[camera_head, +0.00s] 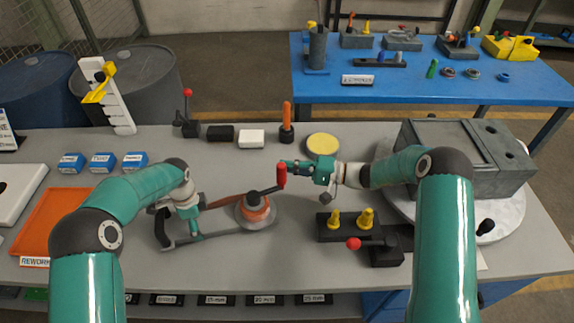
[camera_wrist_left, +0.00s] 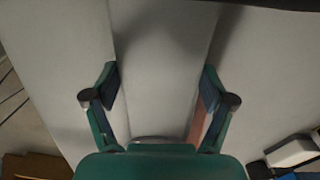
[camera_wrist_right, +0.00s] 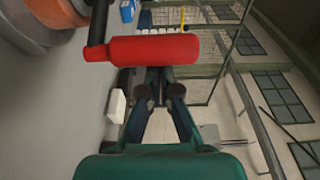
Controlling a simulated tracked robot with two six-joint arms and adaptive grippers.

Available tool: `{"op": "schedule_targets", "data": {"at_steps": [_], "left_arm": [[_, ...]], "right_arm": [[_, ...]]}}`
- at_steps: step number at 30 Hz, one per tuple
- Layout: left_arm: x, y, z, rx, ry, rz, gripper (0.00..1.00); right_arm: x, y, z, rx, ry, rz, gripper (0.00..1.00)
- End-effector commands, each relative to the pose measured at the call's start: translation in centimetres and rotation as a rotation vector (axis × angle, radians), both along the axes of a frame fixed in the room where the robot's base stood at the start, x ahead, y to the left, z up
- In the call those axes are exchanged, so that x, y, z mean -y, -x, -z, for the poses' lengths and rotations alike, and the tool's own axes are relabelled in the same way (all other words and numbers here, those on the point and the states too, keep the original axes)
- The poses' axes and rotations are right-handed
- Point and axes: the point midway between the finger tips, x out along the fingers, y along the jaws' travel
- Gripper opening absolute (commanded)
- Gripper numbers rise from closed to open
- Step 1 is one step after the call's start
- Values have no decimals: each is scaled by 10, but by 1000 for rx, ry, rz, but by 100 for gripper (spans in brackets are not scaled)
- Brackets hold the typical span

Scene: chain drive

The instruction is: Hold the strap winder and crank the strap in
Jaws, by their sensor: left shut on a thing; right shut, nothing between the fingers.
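The strap winder (camera_head: 165,240) lies on the grey table, left of centre, with a dark frame, an orange drum (camera_head: 262,214) and a brown strap (camera_head: 228,200) running to the drum. Its black crank arm (camera_head: 264,191) ends in an upright red handle (camera_head: 282,175). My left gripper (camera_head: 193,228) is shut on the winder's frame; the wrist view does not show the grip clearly. My right gripper (camera_head: 288,166) is shut and empty, close beside the red handle. In the right wrist view the handle (camera_wrist_right: 150,48) crosses in front of the fingertips (camera_wrist_right: 160,78); I cannot tell whether they touch.
A black block with yellow knobs (camera_head: 347,228) and a red-knobbed lever (camera_head: 354,244) stand right of the winder. Behind are a yellow disc (camera_head: 323,144), an orange-handled tool (camera_head: 287,122) and a white block (camera_head: 251,139). A grey box (camera_head: 460,160) stands far right.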

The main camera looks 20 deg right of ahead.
Motion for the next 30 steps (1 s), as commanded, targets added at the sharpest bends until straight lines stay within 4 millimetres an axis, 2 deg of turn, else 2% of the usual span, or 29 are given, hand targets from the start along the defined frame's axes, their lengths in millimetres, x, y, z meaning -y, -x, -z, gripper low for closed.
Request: {"op": "schedule_targets", "data": {"at_steps": [12,20,30], "left_arm": [[0,0,0,0,1,-5,13],[0,0,0,0,1,-5,13],[0,0,0,0,1,-5,13]], "right_arm": [[1,28,1,-9,3,170,0],[-3,55,2,-8,5,170,0],[-19,87,1,-9,3,168,0]]}}
